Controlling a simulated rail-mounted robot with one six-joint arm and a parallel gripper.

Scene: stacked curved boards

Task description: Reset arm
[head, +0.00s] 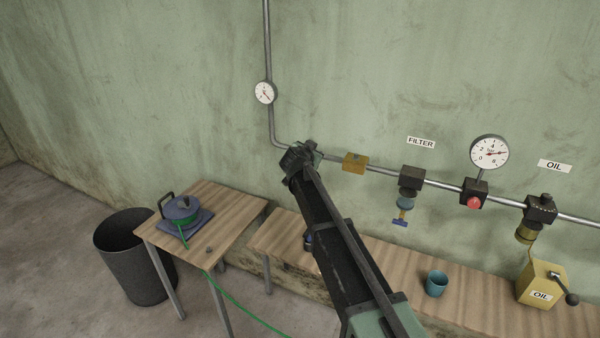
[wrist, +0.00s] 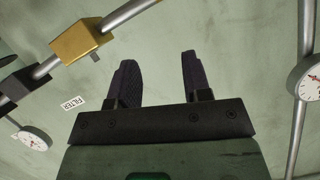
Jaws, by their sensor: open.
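My arm reaches up from the bottom of the head view toward the green wall, with its end by the bend of the wall pipe (head: 268,60). In the wrist view my gripper (wrist: 159,75) has its two dark fingers well apart, with only bare wall between them. It holds nothing. In the head view the fingers are hidden behind the wrist. A brass block (head: 355,163) on the pipe is just right of the arm's end; in the wrist view the brass block (wrist: 82,40) is left of the fingers, apart from them.
The pipe carries a small gauge (head: 265,92), a filter (head: 407,198), a large gauge (head: 489,152) and an oil unit (head: 540,209).

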